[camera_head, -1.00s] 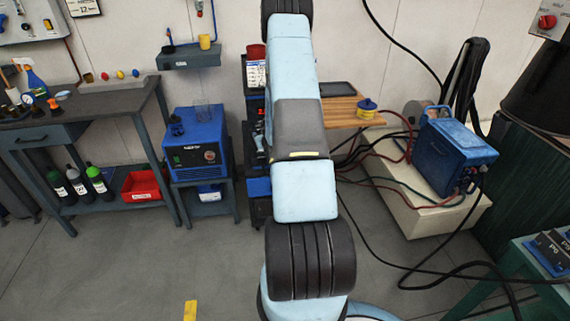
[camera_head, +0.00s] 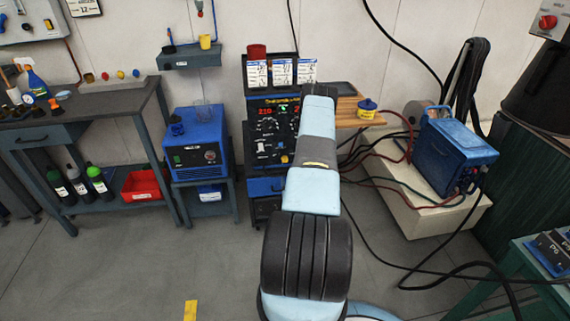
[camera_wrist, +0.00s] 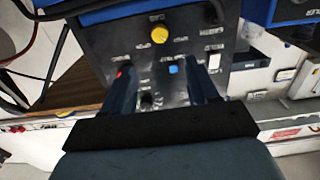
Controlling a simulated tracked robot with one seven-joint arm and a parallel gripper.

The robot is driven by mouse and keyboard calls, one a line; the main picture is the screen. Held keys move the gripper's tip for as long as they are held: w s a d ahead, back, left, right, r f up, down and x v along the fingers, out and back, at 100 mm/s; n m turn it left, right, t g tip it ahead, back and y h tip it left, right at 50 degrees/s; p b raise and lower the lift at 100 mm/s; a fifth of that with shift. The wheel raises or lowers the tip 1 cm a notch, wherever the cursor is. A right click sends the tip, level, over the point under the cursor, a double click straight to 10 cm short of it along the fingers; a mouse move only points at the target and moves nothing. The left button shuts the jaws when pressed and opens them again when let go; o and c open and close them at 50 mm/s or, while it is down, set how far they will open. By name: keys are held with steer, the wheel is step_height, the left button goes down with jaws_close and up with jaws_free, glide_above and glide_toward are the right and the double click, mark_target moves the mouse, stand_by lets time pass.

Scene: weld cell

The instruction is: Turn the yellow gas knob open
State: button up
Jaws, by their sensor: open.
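The yellow gas knob (camera_wrist: 159,34) is a round knob on the dark front panel of a machine. It is in the upper middle of the wrist view. My gripper (camera_wrist: 163,75) is open in front of the panel, its two dark fingers apart and nothing between them. The knob lies beyond the fingertips, roughly in line with the gap. In the head view a small yellow spot, likely this knob (camera_head: 284,159), shows low on the panel of the welding machine (camera_head: 268,132), just left of my arm. My gripper is hidden behind my arm there.
A blue square (camera_wrist: 174,70) and a red mark show on the panel near my fingers. Paper cards (camera_head: 282,72) and a red cup (camera_head: 257,51) are on the machine.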

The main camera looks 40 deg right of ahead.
mark_target(285, 160)
steer(key=x, duration=1.3)
steer(key=shift+w, duration=0.2)
steer(key=c, duration=1)
